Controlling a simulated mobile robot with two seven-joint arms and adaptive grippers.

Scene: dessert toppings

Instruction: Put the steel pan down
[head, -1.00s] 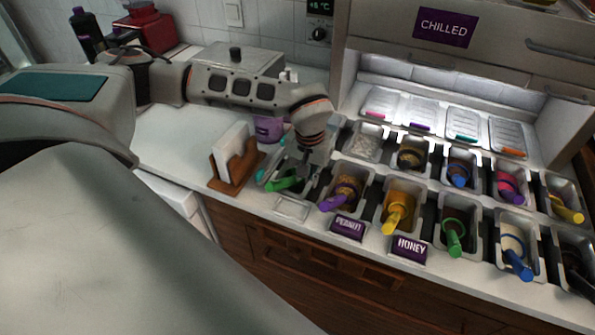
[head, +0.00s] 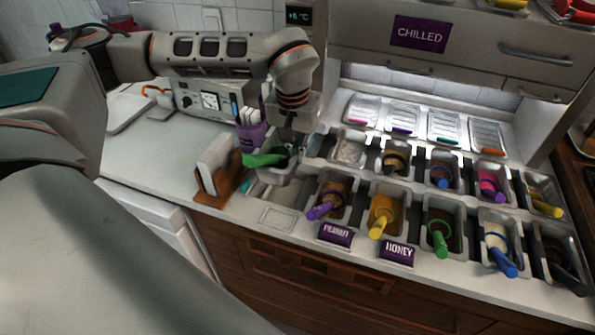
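A steel pan (head: 283,177) with a green-handled utensil (head: 264,158) in it hangs from my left gripper (head: 291,143). The gripper is above the pan's back edge and appears shut on its rim; the fingertips are small and partly hidden. The pan is raised above the counter, over the left end of the pan rows. My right gripper is out of view.
Several filled pans with coloured handles stand to the right, including the peanut pan (head: 333,195) and honey pan (head: 385,212). A wooden holder with white cards (head: 217,171) stands close left. A purple container (head: 252,134) is behind. Bare counter lies at far left.

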